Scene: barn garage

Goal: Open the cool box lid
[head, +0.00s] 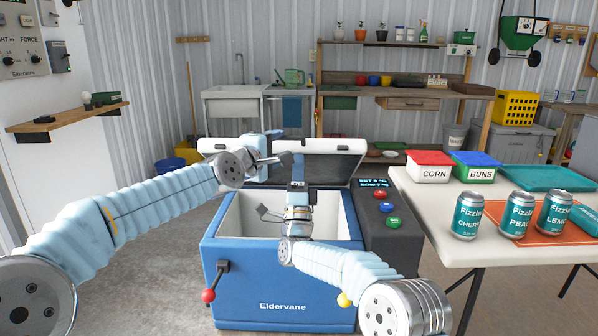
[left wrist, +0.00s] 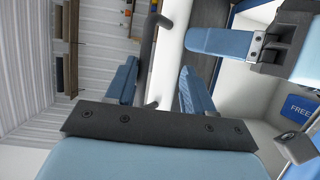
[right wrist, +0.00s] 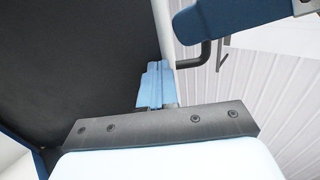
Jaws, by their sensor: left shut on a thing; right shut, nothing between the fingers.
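The blue cool box (head: 282,285) with a white inside stands in front of me. Its lid (head: 340,144) is raised at the back, tilted up with its dark inner face towards me. My left gripper (head: 280,157) is at the lid's white front edge. In the left wrist view its blue fingers (left wrist: 160,85) sit on either side of that edge and the dark bar handle (left wrist: 147,55), shut on the lid there. My right gripper (head: 297,165) is shut and empty over the opening. In the right wrist view its fingertips (right wrist: 155,85) are close to the lid's dark inner face; contact cannot be told.
A dark side panel (head: 390,225) with coloured buttons flanks the cool box, its display lit. A white table (head: 440,210) with cans, trays and the corn and buns boxes stands at the right. A red-knobbed lever (head: 213,285) juts from the front. Floor at the left is clear.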

